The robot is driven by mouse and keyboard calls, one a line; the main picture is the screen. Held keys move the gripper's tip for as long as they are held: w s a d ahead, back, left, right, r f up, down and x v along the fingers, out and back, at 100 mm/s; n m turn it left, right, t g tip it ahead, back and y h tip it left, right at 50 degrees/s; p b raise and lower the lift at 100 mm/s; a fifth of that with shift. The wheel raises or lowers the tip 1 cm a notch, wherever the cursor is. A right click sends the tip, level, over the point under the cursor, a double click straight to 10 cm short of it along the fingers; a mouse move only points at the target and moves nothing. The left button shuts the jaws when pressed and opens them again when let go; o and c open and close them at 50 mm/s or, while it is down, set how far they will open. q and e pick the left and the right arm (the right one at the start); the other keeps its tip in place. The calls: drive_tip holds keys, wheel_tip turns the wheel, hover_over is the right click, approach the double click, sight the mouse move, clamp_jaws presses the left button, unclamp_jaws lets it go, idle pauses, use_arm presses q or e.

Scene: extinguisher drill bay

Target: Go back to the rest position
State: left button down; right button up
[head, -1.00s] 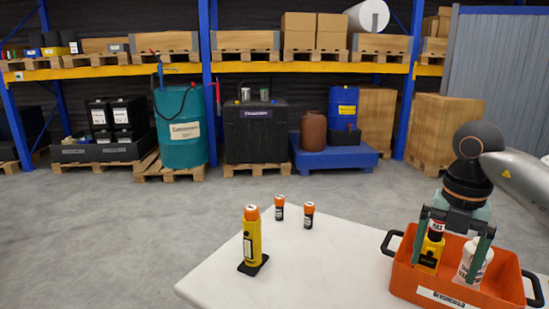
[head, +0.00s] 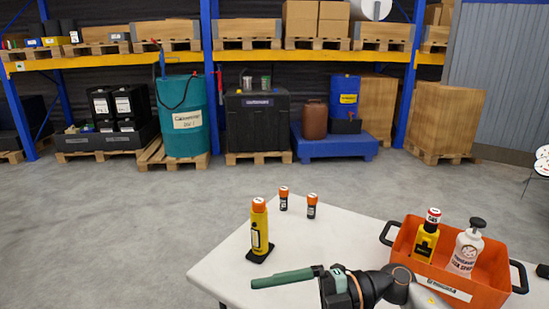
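My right gripper (head: 287,278) is in the head view at the front of the white table, with its arm coming in from the lower right. It is seen side-on, its green finger pointing left, and I cannot tell how far apart the fingers are. It is apart from the orange crate (head: 398,243). A yellow bottle with a red cap (head: 425,240) and a white spray bottle (head: 466,250) stand in the crate. A yellow device with an orange top (head: 259,229) stands upright on a black base. My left gripper is out of view.
Two small black canisters with orange caps, one left (head: 283,199) and one right (head: 312,207), stand on the white table (head: 222,269). Behind are a teal drum (head: 182,115), a black tank (head: 257,125) and pallet shelving. Grey floor between table and shelving is clear.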

drive_tip(key=w+d+f+m+t+h+p, duration=0.2)
drive_tip(key=d+f+m+t+h, duration=0.15)
drive_tip(key=m+t, duration=0.7)
drive_tip(key=w+d+f+m+t+h+p, duration=0.2)
drive_tip(key=w+d+m+t, duration=0.15)
drive_tip(key=m+t, duration=0.65)
use_arm(q)
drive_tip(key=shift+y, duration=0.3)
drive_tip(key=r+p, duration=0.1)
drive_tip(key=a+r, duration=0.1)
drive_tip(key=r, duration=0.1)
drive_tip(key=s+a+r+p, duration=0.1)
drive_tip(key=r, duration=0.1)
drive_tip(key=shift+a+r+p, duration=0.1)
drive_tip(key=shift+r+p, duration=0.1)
drive_tip(key=shift+p, duration=0.1)
use_arm(e)
drive_tip(key=s+d+f+m+g+h, duration=0.4)
drive_tip(key=s+f, duration=0.4)
drive_tip(key=f, duration=0.2)
drive_tip(key=s+d+f+m+g+h, duration=0.4)
drive_tip(key=s+d+f+m+h, duration=0.1)
drive_tip(key=s+f, duration=0.4)
drive_tip(key=shift+s+d+f+m, duration=0.15)
drive_tip(key=shift+d+f+m, duration=0.25)
drive_tip(key=shift+f, duration=0.3)
